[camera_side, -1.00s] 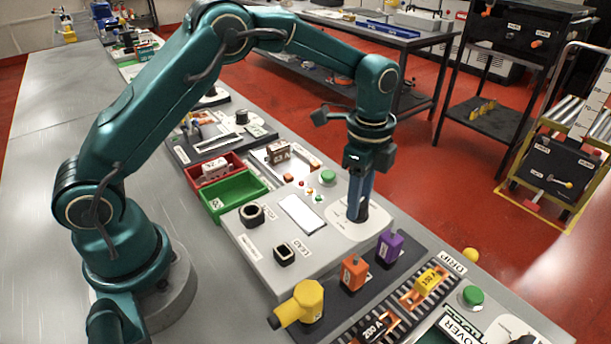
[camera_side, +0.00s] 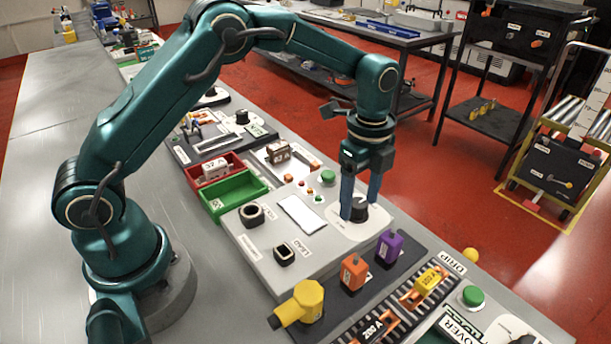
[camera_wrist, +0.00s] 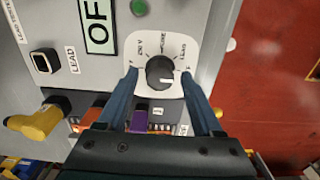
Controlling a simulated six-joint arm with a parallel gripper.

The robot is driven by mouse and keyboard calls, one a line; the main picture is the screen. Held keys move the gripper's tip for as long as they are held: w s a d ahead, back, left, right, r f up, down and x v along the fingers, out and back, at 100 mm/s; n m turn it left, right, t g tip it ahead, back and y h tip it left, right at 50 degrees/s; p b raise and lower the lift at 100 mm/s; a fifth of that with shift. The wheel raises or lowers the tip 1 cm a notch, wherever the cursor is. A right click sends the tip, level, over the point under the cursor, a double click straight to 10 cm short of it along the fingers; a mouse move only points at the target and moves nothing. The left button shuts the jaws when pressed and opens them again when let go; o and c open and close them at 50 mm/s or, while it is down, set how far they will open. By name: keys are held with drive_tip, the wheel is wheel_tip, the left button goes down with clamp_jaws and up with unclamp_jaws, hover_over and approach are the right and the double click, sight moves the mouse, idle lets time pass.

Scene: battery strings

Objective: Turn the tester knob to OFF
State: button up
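The tester knob (camera_side: 357,211) is a dark round knob on a white dial plate (camera_side: 345,231) at the right end of the grey tester box. In the wrist view, the knob (camera_wrist: 161,71) has a white mark pointing right and slightly down, towards the right-hand labels. A label at the dial's left edge is partly hidden by a finger. My gripper (camera_side: 361,208) is above the dial, its blue fingers apart on either side of the knob. In the wrist view, gaps show between the knob and the fingertips (camera_wrist: 160,75). The display (camera_wrist: 97,22) shows large letters "OF", cut by the frame.
The tester has a green button (camera_side: 327,177) and two dark sockets, one labelled LEAD (camera_side: 284,253). Yellow, orange (camera_side: 354,272) and purple (camera_side: 389,247) connectors stand close in front of the dial. Red and green bins (camera_side: 235,195) lie left of the tester.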

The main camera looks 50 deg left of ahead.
sight(359, 202)
drive_tip(key=shift+r, duration=1.7)
drive_tip(key=shift+r, duration=0.1)
drive_tip(key=s+a+r+n+t, duration=0.2)
drive_tip(key=s+r, duration=0.2)
drive_tip(key=r, duration=0.3)
drive_tip(key=s+a+r+n+t, duration=0.1)
drive_tip(key=s+r+n+t, duration=0.2)
drive_tip(key=r, duration=0.4)
drive_tip(key=s+a+f+n, duration=0.1)
drive_tip(key=s+f+n, duration=0.1)
drive_tip(key=s+n, duration=0.4)
drive_tip(key=s+f+n, duration=0.3)
drive_tip(key=s+n, duration=0.3)
drive_tip(key=n, duration=0.1)
drive_tip(key=shift+a+f+t, duration=0.3)
drive_tip(key=shift+a+f, duration=0.05)
drive_tip(key=shift+a, duration=0.05)
